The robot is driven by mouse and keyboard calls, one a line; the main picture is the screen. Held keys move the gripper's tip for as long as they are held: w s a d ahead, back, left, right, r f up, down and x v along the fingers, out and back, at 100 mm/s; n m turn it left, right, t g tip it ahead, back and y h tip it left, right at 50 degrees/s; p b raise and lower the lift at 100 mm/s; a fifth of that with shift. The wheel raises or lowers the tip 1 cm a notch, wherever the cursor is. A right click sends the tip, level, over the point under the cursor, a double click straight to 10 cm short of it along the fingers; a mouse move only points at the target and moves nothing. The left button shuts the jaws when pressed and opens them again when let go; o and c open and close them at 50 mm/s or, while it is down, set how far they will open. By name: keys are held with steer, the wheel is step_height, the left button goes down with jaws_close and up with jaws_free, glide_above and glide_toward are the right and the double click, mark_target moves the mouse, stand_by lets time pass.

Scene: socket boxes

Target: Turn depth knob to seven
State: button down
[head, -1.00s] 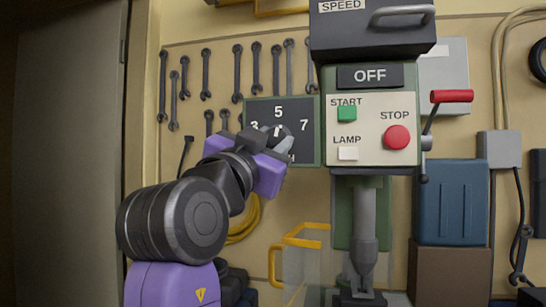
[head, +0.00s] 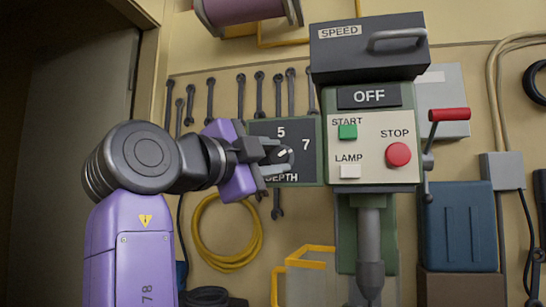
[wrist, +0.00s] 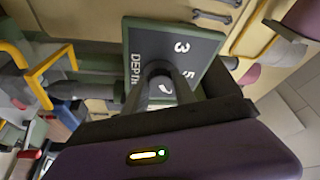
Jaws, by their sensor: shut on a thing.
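The dark depth panel (head: 300,130) stands to the left of the machine front, with 5, 7 and DEPTH readable in the head view. My gripper (head: 277,157) is shut on the dark depth knob (head: 285,152) in the panel's middle. The knob's white mark shows between the fingers and slants up to the right; I cannot tell exactly which number it meets. My gripper hides the panel's left part in the head view. In the wrist view the knob (wrist: 165,86) sits between my fingers, with 3, 5 and DEPTH beside it, and 7 is out of sight.
The machine front (head: 374,125) has a green START button (head: 348,132), a red STOP button (head: 398,155) and a white LAMP button (head: 349,171). A red-handled lever (head: 448,114) is at its right. A yellow-framed guard (head: 305,250) stands below. Wrenches and a yellow cable (head: 200,240) hang behind.

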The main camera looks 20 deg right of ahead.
steer(key=shift+m, duration=0.4)
steer(key=shift+f, duration=0.1)
steer(key=c, duration=1)
jaws_free()
steer(key=v, duration=0.7)
steer(key=shift+s+a+b, duration=0.15)
steer(key=shift+a+b, duration=0.2)
steer(key=shift+a, duration=0.05)
